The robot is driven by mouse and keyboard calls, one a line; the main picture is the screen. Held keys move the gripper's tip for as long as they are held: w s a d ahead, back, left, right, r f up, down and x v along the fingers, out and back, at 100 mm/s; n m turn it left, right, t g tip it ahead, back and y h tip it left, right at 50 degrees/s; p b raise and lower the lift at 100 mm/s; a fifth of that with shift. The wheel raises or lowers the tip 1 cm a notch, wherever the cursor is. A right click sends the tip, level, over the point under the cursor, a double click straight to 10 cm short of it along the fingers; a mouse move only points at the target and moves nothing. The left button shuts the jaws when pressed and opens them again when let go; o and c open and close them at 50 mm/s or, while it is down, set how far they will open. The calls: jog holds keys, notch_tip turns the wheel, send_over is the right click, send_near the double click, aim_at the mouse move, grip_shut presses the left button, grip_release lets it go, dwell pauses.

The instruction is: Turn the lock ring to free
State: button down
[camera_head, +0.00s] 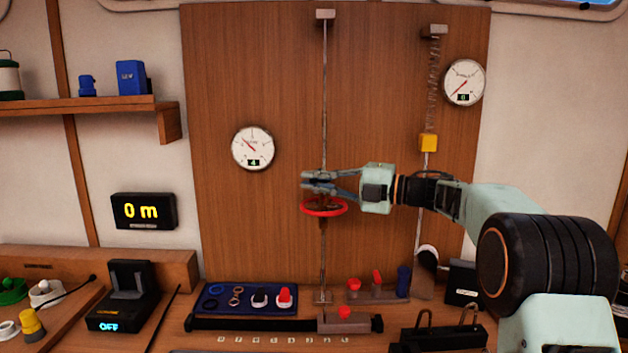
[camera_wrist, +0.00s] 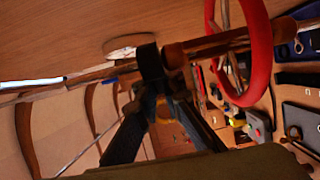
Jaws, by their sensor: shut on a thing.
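A thin vertical rod (camera_head: 324,110) runs down the wooden board. A red ring (camera_head: 324,212) sits level around it, with a brown shaft below. The red ring also shows in the wrist view (camera_wrist: 262,65), with the brown shaft (camera_wrist: 222,43) through its middle. My gripper (camera_head: 318,182) reaches in from the right, just above the red ring. Its fingers are shut around the shaft at the rod; they also show in the wrist view (camera_wrist: 162,70). The fingers hide most of what they hold, and I cannot tell a separate lock ring or its marks.
A round gauge (camera_head: 253,148) reading 4 is left of the rod. A spring (camera_head: 434,85) with a yellow block (camera_head: 428,142) hangs at right, beside another gauge (camera_head: 464,82). A blue tray (camera_head: 246,300) of small parts and red-topped pieces (camera_head: 376,280) stand below.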

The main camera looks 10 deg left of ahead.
jog(key=c, duration=2)
grip_release()
jog(key=shift+c, duration=0.2)
jog(key=s+d, duration=0.1)
jog(key=d, duration=1.1)
jog(key=shift+s, duration=0.25)
jog(key=shift+r, duration=0.1)
